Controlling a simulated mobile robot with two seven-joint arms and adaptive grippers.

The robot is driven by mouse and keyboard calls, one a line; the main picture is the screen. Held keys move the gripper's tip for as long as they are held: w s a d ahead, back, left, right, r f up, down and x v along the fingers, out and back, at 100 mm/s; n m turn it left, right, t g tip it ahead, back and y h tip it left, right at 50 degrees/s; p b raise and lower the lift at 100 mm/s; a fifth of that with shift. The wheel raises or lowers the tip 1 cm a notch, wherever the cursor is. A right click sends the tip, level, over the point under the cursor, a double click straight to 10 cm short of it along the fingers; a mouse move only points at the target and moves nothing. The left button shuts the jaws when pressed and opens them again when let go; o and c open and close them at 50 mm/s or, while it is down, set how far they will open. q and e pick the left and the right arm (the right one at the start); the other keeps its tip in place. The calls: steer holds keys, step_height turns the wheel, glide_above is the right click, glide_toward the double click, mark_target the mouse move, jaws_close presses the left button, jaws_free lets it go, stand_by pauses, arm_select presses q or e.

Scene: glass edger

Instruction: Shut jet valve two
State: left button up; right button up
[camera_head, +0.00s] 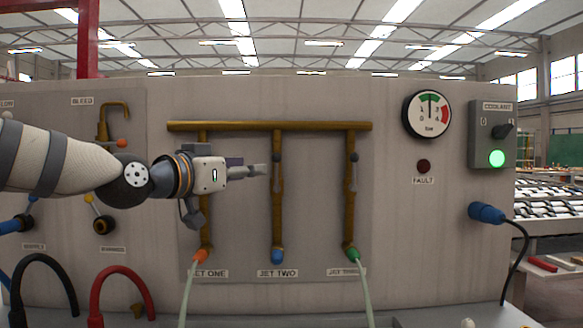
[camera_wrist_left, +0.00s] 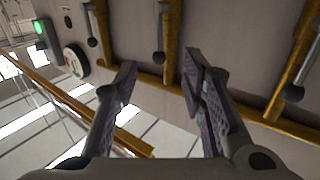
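The jet two pipe (camera_head: 277,220) is brass, with a blue end above the JET TWO label (camera_head: 277,273). Its grey lever shows in the left wrist view (camera_wrist_left: 159,35), with a dark knob at its end, lying roughly along the pipe. My left gripper (camera_head: 246,172) is in front of the panel, just left of the jet two pipe at lever height. In the left wrist view its fingers (camera_wrist_left: 160,76) are apart with nothing between them, and the jet two lever is beyond the tips. Contact is not visible. My right gripper is out of view.
The jet three lever (camera_head: 354,172) stands along its pipe to the right; the jet one pipe (camera_head: 205,225) is partly behind my gripper. A brass manifold (camera_head: 300,126) runs above. The gauge (camera_head: 428,114), dark fault lamp (camera_head: 424,166) and lit green coolant lamp (camera_head: 497,158) are right.

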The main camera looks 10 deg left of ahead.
mark_target(276, 166)
arm_select(q)
steer(key=x, duration=0.3)
steer(key=b+x, duration=0.1)
steer(key=x, duration=0.2)
steer(key=b+x, duration=0.1)
steer(key=x, duration=0.3)
steer(key=shift+w+f, duration=0.1)
steer(key=shift+f, duration=0.25)
steer(key=shift+w+d+r, duration=0.1)
steer(key=shift+w+r, duration=0.05)
steer(key=shift+r, duration=0.2)
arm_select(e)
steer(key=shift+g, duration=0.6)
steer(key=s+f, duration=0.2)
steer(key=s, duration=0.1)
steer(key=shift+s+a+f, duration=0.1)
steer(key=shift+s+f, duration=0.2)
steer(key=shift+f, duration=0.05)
